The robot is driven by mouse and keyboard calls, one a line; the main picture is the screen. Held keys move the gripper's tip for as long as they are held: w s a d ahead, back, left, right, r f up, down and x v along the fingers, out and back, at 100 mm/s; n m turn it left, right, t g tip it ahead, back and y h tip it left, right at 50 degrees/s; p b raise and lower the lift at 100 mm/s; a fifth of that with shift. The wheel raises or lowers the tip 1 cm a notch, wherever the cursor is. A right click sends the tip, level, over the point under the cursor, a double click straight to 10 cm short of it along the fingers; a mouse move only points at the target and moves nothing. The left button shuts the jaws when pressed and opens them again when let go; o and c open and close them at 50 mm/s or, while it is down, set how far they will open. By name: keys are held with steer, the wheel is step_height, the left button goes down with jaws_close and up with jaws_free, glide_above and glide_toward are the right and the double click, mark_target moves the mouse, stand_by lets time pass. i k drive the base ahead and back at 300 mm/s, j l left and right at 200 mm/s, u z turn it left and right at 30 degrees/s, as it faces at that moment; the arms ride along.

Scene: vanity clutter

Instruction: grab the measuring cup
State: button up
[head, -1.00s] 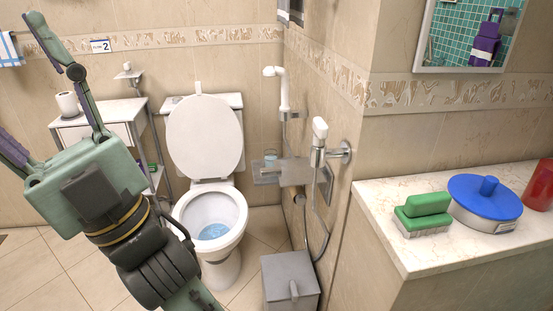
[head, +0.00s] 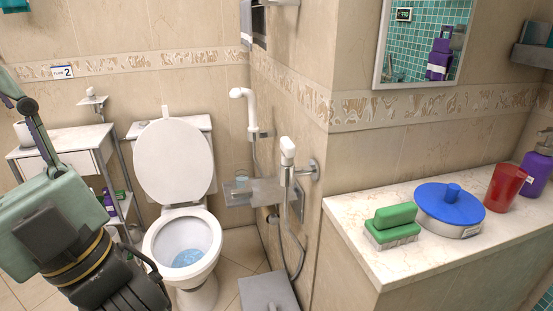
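A red cup-like vessel (head: 508,187) stands upright on the marble counter at the right in the head view. It is the counter item most like a measuring cup, but I see no markings. A small clear glass (head: 241,178) on the wall shelf is the other cup-like thing. One finger shows, pointing up and splayed outward; the other is cut off by the picture edge. It appears open and empty.
On the counter (head: 350,205), a green-handled brush (head: 395,219) and a blue-lidded round container (head: 450,207) stand left of the red vessel. A purple pump bottle (head: 537,165) is behind it to the right. A toilet (head: 187,242) and grey bin (head: 268,292) occupy the floor.

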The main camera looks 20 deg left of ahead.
mark_target(241, 175)
steer(key=i+j+u, duration=0.15)
steer(key=i, duration=0.25)
steer(key=i+j+u, duration=0.1)
steer(key=i+j, duration=0.15)
steer(key=i+j+u, duration=0.15)
steer(key=i, duration=0.35)
